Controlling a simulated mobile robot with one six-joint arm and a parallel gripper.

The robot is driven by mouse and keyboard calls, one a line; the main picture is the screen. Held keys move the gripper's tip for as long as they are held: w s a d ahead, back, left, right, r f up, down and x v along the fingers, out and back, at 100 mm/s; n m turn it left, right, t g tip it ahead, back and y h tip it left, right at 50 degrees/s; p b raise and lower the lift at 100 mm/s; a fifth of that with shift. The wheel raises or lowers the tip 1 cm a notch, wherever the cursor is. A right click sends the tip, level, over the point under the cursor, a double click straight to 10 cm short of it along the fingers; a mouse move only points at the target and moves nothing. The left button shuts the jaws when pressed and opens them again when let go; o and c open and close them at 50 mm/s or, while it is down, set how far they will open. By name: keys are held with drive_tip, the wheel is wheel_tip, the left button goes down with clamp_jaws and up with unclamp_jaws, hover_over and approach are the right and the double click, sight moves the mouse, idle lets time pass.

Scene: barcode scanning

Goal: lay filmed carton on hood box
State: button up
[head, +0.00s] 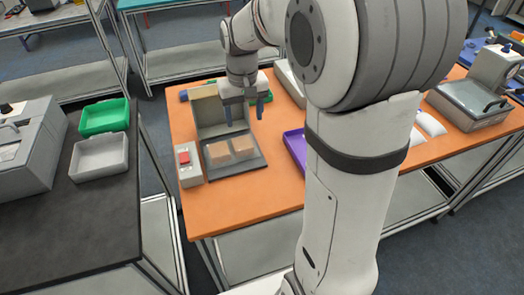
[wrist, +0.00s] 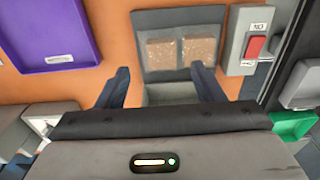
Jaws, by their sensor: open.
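Two tan cartons, left (head: 218,154) and right (head: 243,147), sit side by side on the dark flat base of the hood box (head: 208,110). Both look glossy and speckled in the wrist view (wrist: 159,53) (wrist: 198,52); I cannot tell for certain which are filmed. The hood box has a grey upright part at the back of its base. My gripper (head: 244,112) is open and empty above the hood box, apart from both cartons. In the wrist view its dark fingers (wrist: 161,85) stand wide apart, with the cartons beyond them.
A control box with a red button (head: 184,158) stands left of the base. A purple tray (head: 294,150) lies to the right, partly behind my arm. Green (head: 105,116) and grey (head: 99,157) trays rest on the dark table at left. Bare orange tabletop lies in front.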

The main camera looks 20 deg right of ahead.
drive_tip(key=s+t, duration=0.2)
drive_tip(key=s, duration=1.7)
drive_tip(key=shift+s+r, duration=0.3)
drive_tip(key=shift+s, duration=0.1)
drive_tip(key=shift+c, duration=0.2)
